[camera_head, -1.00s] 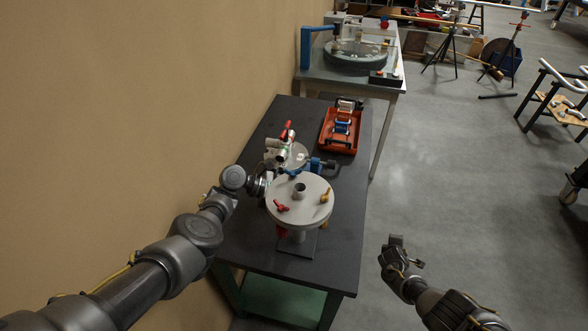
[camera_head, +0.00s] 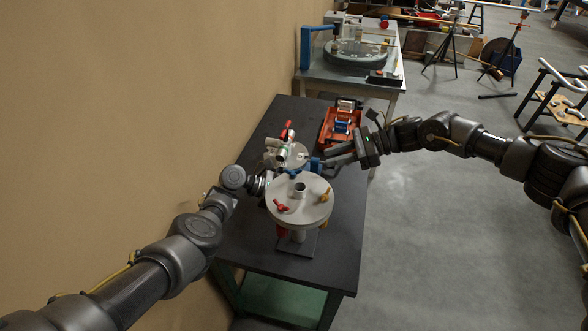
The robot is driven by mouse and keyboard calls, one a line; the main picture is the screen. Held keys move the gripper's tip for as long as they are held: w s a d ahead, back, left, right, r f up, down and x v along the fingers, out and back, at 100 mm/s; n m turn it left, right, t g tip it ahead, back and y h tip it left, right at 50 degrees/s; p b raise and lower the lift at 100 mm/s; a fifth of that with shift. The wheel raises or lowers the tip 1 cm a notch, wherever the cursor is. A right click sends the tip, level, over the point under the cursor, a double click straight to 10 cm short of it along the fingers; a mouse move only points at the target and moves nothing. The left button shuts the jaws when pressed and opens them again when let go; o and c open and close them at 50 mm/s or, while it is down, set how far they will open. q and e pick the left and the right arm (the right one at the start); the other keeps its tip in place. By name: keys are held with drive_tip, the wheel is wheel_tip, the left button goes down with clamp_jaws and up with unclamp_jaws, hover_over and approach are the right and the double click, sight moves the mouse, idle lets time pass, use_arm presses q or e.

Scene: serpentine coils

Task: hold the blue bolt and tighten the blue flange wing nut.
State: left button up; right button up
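The blue wing nut and bolt hardware (camera_head: 315,163) is at the back right rim of the round grey flange plate (camera_head: 290,210) on the dark table. I cannot separate the nut from the bolt at this size. My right gripper (camera_head: 327,156) reaches in from the right, its two fingers pointing left with a gap between them. Its tips are close beside the blue hardware; contact cannot be told. My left gripper (camera_head: 264,184) is at the left of the flange plate, its fingers small and partly hidden, so their opening cannot be told.
A red wing nut (camera_head: 281,206) and a yellow one (camera_head: 325,195) are on the plate. Behind it stands a second flange fitting (camera_head: 284,150) with a red handle. A red-orange tray (camera_head: 326,132) is partly hidden by my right gripper. The table front (camera_head: 335,260) is clear.

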sight(294, 170)
drive_tip(key=x, duration=1.1)
drive_tip(key=shift+s+a+f, duration=0.15)
drive_tip(key=shift+s+a, duration=0.2)
drive_tip(key=shift+s, duration=0.05)
clamp_jaws()
